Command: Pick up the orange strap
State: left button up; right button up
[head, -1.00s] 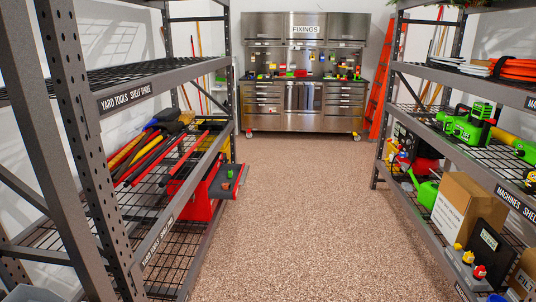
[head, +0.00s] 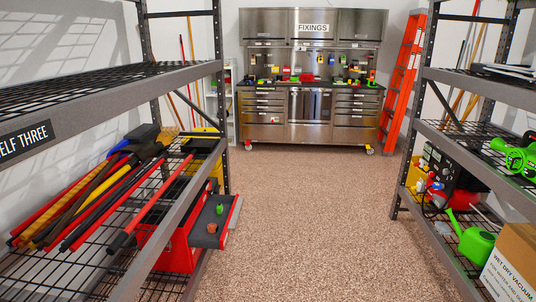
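I cannot make out an orange strap for certain. The steel toolchest (head: 311,120) stands against the far wall under a FIXINGS sign (head: 313,28). Its worktop holds several small red, green, yellow and dark items, such as a red one (head: 306,78). They are too small to identify from here. Neither of my grippers is in view.
Shelving with long-handled tools (head: 100,190) and a red chest (head: 180,250) lines the left. Right shelving holds a green watering can (head: 472,240) and a cardboard box (head: 515,260). An orange ladder (head: 403,75) leans beside the toolchest. The speckled floor (head: 300,220) between is clear.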

aim_at(212, 227)
jog(key=i, duration=1.7)
jog(key=u, duration=0.05)
